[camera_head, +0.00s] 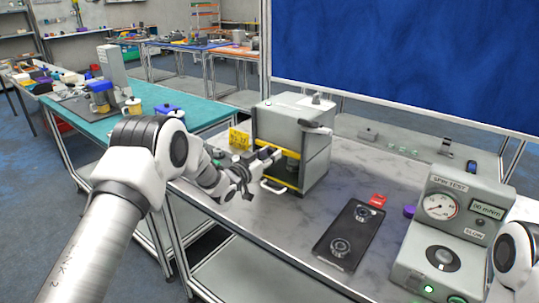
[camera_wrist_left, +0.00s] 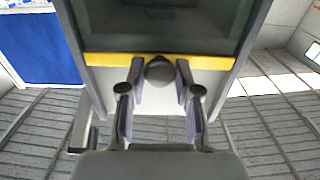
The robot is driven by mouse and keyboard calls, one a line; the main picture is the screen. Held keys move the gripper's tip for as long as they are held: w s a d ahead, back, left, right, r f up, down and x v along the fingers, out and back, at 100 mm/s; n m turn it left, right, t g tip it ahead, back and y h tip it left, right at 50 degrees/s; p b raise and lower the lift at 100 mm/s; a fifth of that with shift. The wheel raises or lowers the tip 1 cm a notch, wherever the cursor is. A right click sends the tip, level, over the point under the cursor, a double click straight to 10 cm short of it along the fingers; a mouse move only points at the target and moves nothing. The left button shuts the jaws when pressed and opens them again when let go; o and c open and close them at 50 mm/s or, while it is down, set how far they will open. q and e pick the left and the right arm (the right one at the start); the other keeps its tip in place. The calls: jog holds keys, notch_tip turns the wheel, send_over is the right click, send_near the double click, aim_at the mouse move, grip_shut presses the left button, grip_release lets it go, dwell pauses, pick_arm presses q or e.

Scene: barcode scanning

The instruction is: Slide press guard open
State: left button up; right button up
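The press (camera_head: 308,148) is a grey box on the marble-topped bench, with a yellow-edged guard (camera_head: 292,179) across its open front. A pale handle (camera_head: 273,187) sticks out low on it. My left gripper (camera_head: 270,156) reaches in from the left at the press front. In the left wrist view its fingers (camera_wrist_left: 160,75) are apart, on either side of a round grey knob (camera_wrist_left: 160,71) by the yellow bar (camera_wrist_left: 105,59). Slim gaps show beside the knob; contact is not clear. My right gripper is out of view; only part of the right arm shows.
A dark tray (camera_head: 345,239) with two round parts, a red item (camera_head: 377,200) and a purple item (camera_head: 409,211) lie right of the press. A spin tester (camera_head: 447,235) stands farther right. Bare bench lies between press and tray. A yellow sign (camera_head: 239,138) stands left.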

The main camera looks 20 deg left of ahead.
pick_arm(q)
grip_shut()
notch_tip(320, 180, up, 10)
jog(key=p, duration=0.3)
jog(key=o, duration=0.9)
grip_release()
jog(key=shift+f, duration=0.15)
jog(key=shift+o, duration=0.2)
jog(key=v, duration=1.2)
jog(key=shift+w, duration=0.1)
